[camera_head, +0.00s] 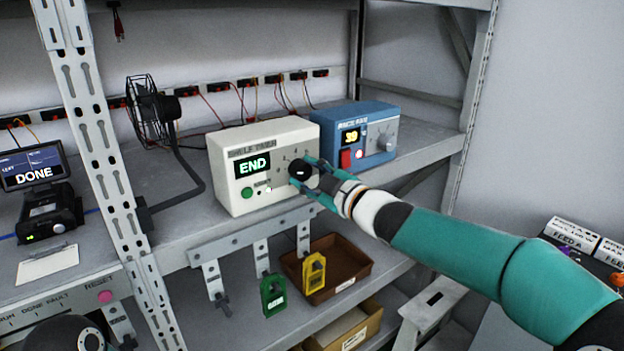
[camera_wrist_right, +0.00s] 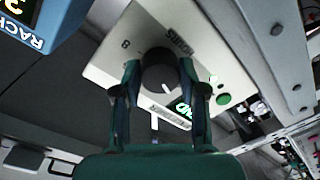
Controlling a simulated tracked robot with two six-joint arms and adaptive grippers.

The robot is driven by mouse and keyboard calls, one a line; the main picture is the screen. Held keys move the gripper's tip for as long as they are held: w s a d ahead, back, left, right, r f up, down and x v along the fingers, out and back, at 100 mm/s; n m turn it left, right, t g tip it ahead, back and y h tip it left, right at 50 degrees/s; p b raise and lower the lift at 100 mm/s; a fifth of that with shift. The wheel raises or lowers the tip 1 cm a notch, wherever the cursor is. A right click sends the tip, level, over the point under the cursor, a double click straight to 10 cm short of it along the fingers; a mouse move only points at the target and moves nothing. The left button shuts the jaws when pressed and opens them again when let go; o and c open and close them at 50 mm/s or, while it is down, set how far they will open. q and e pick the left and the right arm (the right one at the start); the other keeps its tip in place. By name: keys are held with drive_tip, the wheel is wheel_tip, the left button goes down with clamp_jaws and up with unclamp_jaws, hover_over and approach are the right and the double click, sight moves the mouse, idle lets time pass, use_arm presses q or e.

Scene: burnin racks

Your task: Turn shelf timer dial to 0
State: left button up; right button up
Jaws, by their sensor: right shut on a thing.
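The shelf timer (camera_head: 232,165) is a cream box on the shelf, with a green display reading END and a green button. It also shows in the right wrist view (camera_wrist_right: 110,70). Its dark round dial (camera_wrist_right: 160,75) has a white pointer mark and sits between the fingers of my right gripper (camera_wrist_right: 160,88). In the head view my right gripper (camera_head: 305,172) covers the dial. The right gripper is shut on the dial, a finger on each side. The dial's printed scale is mostly hidden or too small to read. My left gripper cannot be made out in the head view.
A blue box (camera_head: 372,120) with a yellow display, red switch and grey knob stands close right of the timer. A black fan (camera_head: 152,110) stands at left. A rack upright (camera_head: 100,130) rises left of it. Green (camera_head: 273,296) and yellow (camera_head: 314,274) tags hang below the shelf edge.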

drive_tip(key=shift+r+n+b, duration=0.25)
drive_tip(key=shift+n+b, duration=0.05)
drive_tip(key=shift+n, duration=0.7)
drive_tip(key=o, duration=1.1)
drive_tip(key=shift+w+a+f, duration=0.1)
drive_tip(key=shift+f, duration=0.05)
drive_tip(key=shift+o, duration=0.2)
drive_tip(key=v, duration=1.2)
